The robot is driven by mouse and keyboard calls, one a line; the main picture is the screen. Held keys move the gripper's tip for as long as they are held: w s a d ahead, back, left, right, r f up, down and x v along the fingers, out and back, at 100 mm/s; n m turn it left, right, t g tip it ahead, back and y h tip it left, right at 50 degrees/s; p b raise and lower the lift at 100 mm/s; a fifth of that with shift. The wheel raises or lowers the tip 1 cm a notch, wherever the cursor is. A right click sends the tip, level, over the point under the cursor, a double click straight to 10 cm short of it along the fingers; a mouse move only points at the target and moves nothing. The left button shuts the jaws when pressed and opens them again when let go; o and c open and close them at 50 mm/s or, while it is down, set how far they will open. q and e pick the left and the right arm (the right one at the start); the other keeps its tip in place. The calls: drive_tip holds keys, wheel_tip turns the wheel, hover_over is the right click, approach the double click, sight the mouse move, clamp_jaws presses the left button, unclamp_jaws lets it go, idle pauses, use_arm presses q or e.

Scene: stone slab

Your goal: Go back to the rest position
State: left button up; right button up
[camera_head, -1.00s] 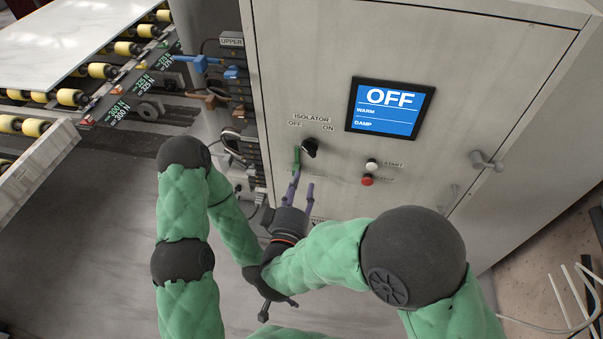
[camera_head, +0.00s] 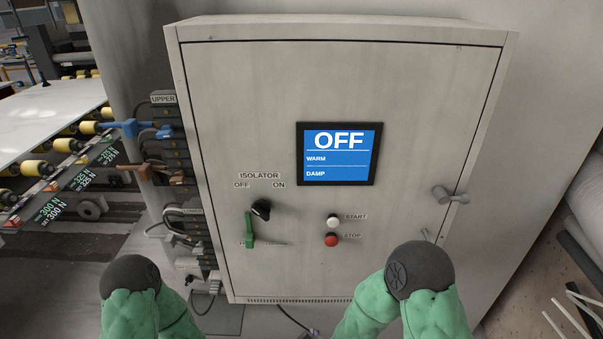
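The grey control cabinet (camera_head: 420,110) stands ahead of me with its door shut. Its blue screen (camera_head: 338,154) reads OFF, with WARM and DAMP below. The black isolator knob (camera_head: 261,209) sits below the OFF and ON labels, and a green tag or lever (camera_head: 249,230) hangs just left of and below it. The white start button (camera_head: 333,220) is above the red stop button (camera_head: 331,240). My two green-sleeved arms show only their upper parts at the bottom edge, apart from the cabinet. Both grippers are outside the view.
Blue and brown plugs or valves stick out from a black terminal stack (camera_head: 172,137) on the cabinet's left side. A roller conveyor with a white slab (camera_head: 50,115) lies at the left. A door handle (camera_head: 450,196) juts out at right. Pale rods and cables lie at lower right.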

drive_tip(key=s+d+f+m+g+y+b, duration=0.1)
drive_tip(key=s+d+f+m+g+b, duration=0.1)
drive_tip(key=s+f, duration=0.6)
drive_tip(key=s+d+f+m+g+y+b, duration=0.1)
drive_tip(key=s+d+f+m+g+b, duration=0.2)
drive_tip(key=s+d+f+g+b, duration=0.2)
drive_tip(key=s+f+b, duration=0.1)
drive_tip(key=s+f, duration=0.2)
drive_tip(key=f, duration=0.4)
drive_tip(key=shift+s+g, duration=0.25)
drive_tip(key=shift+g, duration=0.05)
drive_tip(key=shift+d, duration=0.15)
